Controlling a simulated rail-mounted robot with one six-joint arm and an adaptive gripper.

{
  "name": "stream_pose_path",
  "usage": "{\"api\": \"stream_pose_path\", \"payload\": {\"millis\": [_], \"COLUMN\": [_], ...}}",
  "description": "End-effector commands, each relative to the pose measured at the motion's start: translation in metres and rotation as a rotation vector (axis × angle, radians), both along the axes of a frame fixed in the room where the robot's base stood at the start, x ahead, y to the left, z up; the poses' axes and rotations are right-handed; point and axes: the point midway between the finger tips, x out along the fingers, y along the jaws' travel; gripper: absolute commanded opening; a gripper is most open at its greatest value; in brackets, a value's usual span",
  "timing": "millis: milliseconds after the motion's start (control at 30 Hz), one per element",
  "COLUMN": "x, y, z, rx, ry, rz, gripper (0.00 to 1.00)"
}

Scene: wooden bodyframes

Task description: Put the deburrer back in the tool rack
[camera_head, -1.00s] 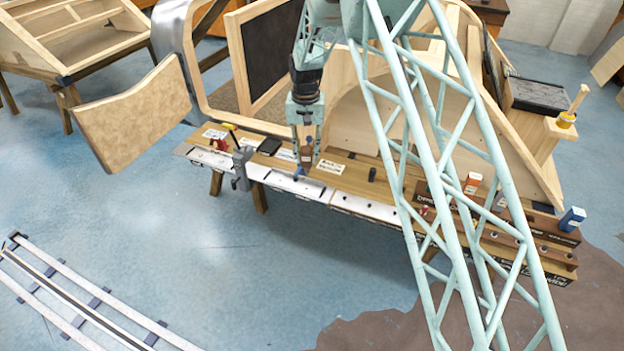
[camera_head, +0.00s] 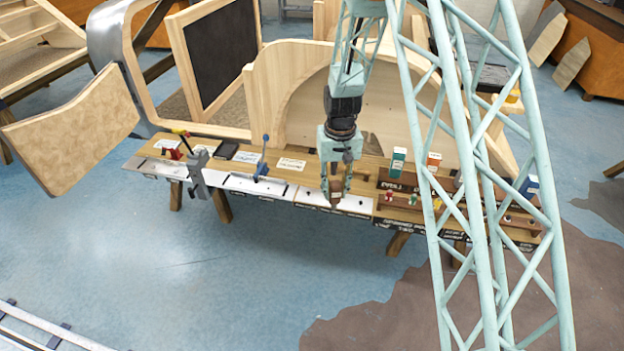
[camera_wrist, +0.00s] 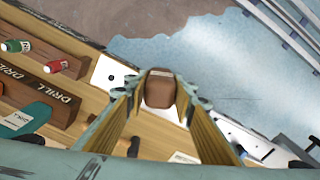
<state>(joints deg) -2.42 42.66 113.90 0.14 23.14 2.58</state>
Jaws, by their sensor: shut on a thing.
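My gripper (camera_head: 336,194) is shut on a brown, blocky handle (camera_head: 335,204), which seems to be the deburrer. The handle (camera_wrist: 160,88) sits between the fingertips in the wrist view; its lower end is hidden. The gripper hangs over the front of the bench, above a white panel with holes (camera_head: 306,196), just left of a wooden rack marked DRILL (camera_head: 400,186). In the wrist view this rack (camera_wrist: 45,88) is at the left, apart from the handle. Which part is the deburrer's place I cannot tell.
A wooden bodyframe (camera_head: 290,80) rises behind the bench. The floor in front is clear.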

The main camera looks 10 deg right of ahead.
Motion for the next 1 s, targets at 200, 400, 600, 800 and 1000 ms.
{"api": "stream_pose_path", "payload": {"millis": [200,400,600,800,1000], "x": [-0.031,-0.038,-0.038,-0.038,-0.038], "y": [-0.025,-0.030,-0.030,-0.030,-0.030], "z": [-0.006,-0.006,-0.006,-0.006,-0.006], "rx": [0.000,0.000,0.000,0.000,0.000], "ry": [0.000,-0.002,-0.002,-0.001,-0.001], "rz": [0.003,0.005,0.005,0.005,0.005], "gripper": [0.09,0.09,0.09,0.09,0.09]}}
